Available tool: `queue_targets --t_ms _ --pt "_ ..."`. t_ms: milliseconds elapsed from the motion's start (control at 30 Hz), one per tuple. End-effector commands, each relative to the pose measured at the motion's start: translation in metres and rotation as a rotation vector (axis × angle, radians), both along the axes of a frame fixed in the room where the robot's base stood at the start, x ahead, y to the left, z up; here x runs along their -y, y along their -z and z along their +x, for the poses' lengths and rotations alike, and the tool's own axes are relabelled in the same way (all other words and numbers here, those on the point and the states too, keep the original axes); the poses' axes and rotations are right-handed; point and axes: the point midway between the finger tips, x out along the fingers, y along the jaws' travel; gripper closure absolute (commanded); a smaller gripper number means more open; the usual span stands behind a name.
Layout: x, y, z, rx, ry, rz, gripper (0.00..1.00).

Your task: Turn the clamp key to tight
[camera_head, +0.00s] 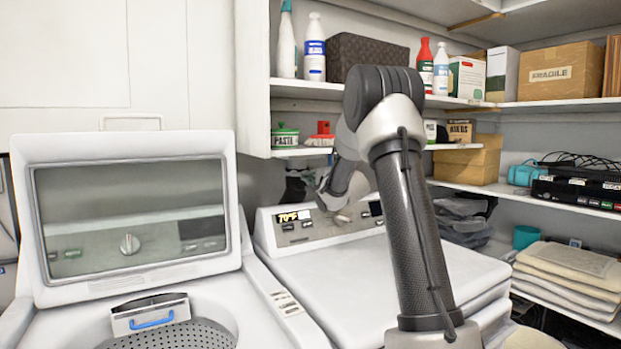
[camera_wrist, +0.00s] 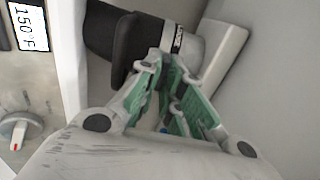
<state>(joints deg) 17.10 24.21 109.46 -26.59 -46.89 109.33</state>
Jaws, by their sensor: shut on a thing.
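My gripper (camera_wrist: 165,72), with green-lined fingers, is shut at the lower edge of a dark fitting in the wrist view. The fitting has a black lobed part (camera_wrist: 122,50), which I take to be the clamp key, and a pale grey collar (camera_wrist: 185,44) with a small label too small to read. The fingers cover the part they grip, so the key's exact angle is hard to tell. In the head view my arm reaches down behind the right-hand machine's control panel (camera_head: 320,226), and the fingertips and the key cannot be made out there.
A white bar (camera_wrist: 222,62) stands right of the collar. An open-lidded washer (camera_head: 135,215) and loaded shelves (camera_head: 550,104) flank my arm.

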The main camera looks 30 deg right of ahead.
Motion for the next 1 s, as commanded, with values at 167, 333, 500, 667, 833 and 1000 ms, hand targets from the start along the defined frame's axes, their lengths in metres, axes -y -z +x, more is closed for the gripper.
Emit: queue_targets --t_ms 167,333,500,667,833,1000 --pt "0.001 0.0 0.0 0.001 0.001 0.0 1.0" --pt "0.001 0.0 0.0 0.001 0.001 -0.001 0.71" --pt "0.0 0.0 0.0 0.0 0.001 -0.001 0.71" --pt "0.001 0.0 -0.004 0.0 0.001 -0.001 0.71" --pt "0.002 0.0 -0.03 0.0 0.002 -0.001 0.71" --pt "0.004 0.0 -0.07 -0.001 0.003 -0.001 0.71"
